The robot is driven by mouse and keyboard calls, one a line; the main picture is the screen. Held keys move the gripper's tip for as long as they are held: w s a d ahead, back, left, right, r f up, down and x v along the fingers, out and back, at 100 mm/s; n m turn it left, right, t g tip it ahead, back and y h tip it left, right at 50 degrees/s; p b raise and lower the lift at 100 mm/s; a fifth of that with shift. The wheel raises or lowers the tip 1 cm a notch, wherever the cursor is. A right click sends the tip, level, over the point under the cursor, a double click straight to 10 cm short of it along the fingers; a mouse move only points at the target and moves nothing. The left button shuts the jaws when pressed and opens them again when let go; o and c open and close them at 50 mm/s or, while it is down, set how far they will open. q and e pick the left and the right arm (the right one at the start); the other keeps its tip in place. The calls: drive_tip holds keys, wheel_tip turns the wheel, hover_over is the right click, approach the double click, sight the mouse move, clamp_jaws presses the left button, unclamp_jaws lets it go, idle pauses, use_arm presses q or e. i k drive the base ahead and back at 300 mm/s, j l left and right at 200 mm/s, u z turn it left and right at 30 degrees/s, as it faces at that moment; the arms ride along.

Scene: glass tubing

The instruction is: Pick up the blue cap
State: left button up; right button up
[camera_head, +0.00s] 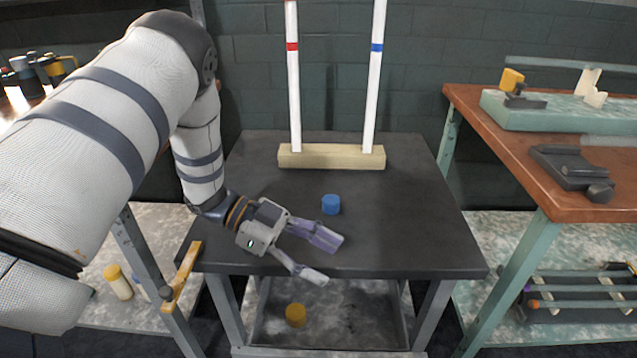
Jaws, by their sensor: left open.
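My left gripper (329,259) reaches in from the left, low over the front part of the table. Its two fingers are spread apart with nothing between them. The cap lies just behind the upper finger, and a small gap shows between them in the picture. My right gripper is not in view.
A wooden block (331,157) at the back of the table holds two upright white tubes, one with a red band (292,47), one with a blue band (376,48). A yellow cap (295,315) sits on the shelf below. The tabletop's right side is clear.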

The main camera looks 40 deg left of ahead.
sight(330, 202)
drive_tip(key=i+j, duration=0.15)
drive_tip(key=j, duration=0.2)
drive_tip(key=i+j, duration=0.15)
drive_tip(key=j, duration=0.25)
drive_tip(key=i+j, duration=0.2)
drive_tip(key=j, duration=0.15)
